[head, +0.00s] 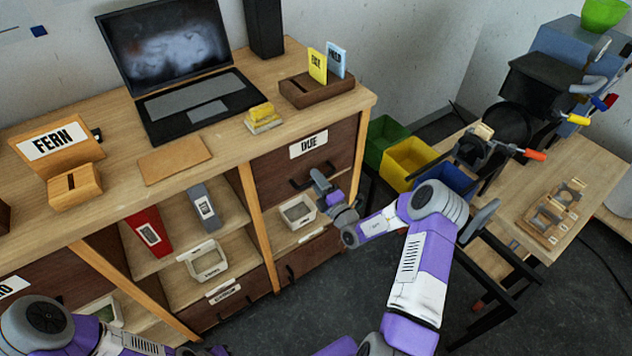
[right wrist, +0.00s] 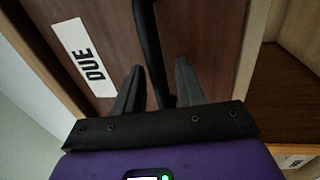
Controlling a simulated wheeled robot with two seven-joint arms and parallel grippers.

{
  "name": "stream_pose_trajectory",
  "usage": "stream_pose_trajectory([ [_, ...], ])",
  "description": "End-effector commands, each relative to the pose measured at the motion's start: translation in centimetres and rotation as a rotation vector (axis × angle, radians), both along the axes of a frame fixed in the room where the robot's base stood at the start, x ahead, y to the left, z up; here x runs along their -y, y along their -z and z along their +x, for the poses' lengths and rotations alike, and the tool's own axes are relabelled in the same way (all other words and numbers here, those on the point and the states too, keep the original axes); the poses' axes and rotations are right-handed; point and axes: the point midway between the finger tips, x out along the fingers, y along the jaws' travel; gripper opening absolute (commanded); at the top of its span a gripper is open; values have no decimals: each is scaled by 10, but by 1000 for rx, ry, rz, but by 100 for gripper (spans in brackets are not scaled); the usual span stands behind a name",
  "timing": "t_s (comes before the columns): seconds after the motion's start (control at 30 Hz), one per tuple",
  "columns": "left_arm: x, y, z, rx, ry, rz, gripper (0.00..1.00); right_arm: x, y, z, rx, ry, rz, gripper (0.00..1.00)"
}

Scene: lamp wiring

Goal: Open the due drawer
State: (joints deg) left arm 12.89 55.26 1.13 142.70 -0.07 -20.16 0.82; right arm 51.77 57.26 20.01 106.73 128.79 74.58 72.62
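The due drawer (head: 322,163) is a dark brown front with a white DUE label (head: 308,144), at the right end of the wooden desk. It looks closed. Its black bar handle (head: 300,184) is partly hidden by my right gripper (head: 318,183) in the head view. In the right wrist view the handle (right wrist: 148,45) runs between the two fingers of my right gripper (right wrist: 158,85), with gaps beside it. The fingers are open, one on each side of the bar. The label (right wrist: 84,58) shows to the left. My left arm is at the lower left of the head view; its gripper is out of sight.
Open shelves (head: 225,256) with bins lie left of and below the drawer. Green, yellow (head: 408,160) and blue bins stand right of the desk, near my right arm. A side table (head: 575,165) with clamps is farther right. Dark floor lies before the desk.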

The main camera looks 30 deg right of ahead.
Motion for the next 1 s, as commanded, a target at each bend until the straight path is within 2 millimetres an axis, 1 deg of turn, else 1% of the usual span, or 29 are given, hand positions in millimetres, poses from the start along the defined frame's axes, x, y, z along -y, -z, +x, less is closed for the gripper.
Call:
stream_pose_trajectory([
  [0.1, 0, 1, 0, 0, 0, 0, 0, -1, -1, 5, 1, -1, -1, 39],
  [0.3, 0, 1, 0, 0, 0, 0, 0, -1, -2, 5, 0, -1, -1, 39],
  [0.33, 0, 1, 0, 0, 0, 0, 0, -1, -2, 5, 0, -1, -1, 37],
  [0.5, 0, 1, 0, 0, 0, 0, 0, -1, -2, 5, 0, -2, -1, 11],
  [0.57, 0, 1, 0, 0, 0, 0, 0, -1, -2, 5, 0, -2, -1, 2],
  [0.6, 0, 1, 0, 0, 0, 0, 0, -1, -2, 5, 0, -2, -1, 0],
  [0.87, 0, 1, 0, 0, 0, 0, 0, -1, -1, 4, 0, -2, -1, 0],
  [1.0, 0, -3, 0, 0, 0, 0, 0, -7, -2, 1, -1, -12, 1, 0],
])
